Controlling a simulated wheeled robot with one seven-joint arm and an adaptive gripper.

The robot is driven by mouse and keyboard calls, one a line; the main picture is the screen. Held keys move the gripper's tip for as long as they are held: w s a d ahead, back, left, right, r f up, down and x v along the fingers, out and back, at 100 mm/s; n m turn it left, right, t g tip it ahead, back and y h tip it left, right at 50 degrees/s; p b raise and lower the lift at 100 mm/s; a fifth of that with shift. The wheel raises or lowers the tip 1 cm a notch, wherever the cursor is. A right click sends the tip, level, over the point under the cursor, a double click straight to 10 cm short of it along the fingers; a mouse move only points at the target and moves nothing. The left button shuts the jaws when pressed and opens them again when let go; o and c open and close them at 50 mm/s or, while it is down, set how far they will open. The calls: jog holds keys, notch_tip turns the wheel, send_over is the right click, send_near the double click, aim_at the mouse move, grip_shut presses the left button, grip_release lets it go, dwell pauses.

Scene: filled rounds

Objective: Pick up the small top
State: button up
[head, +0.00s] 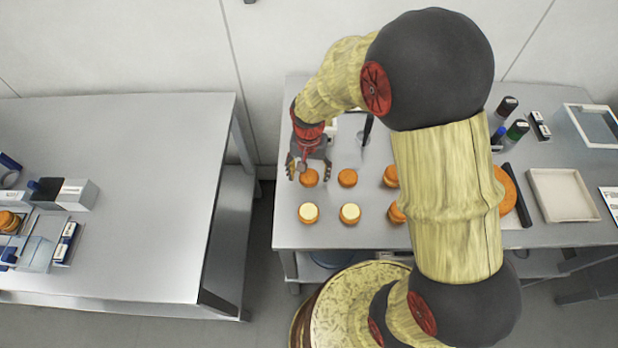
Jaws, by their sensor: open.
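Several small orange-brown rounds stand on the right-hand table. One plain round (309,178) is at the left end of the back row, and it looks like a small top. My gripper (308,172) is open at this round, with its fingers to either side of it. I cannot tell how high the fingers are or whether they touch it. Two more plain rounds, one in the middle (347,178) and one beside my arm (390,176), continue the back row. In the front row, two rounds, left (308,212) and middle (350,213), have pale filling on top.
Another round (397,213) and a larger orange disc (508,192) are partly hidden by my arm. A white tray (534,207), dark bottles (517,130) and a clear box (592,125) stand at the right. A second table (140,190) is at the left, across a gap.

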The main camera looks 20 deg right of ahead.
jog(key=shift+f, duration=0.6)
jog(key=shift+r, duration=0.1)
jog(key=shift+c, duration=0.9)
jog(key=c, duration=0.7)
